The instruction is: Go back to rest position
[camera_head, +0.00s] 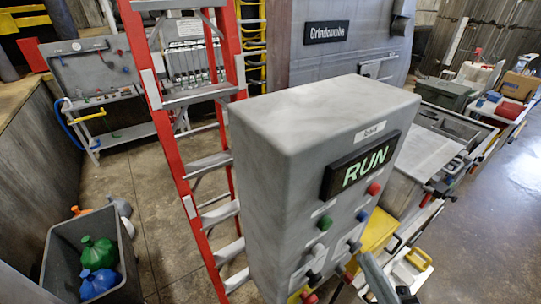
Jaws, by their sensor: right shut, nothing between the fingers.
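My right gripper (376,278) shows only in part at the bottom edge, right of the grey control box (283,140). It is shut and empty, low beside the box's front face. The box has a lit "RUN" display (362,166) with red, green, blue and dark buttons and knobs below it. My left gripper is not in view.
A red stepladder (146,62) stands left of the control box. A yellow-handled drawer or cart (418,259) is close on the right. Open floor lies at far right.

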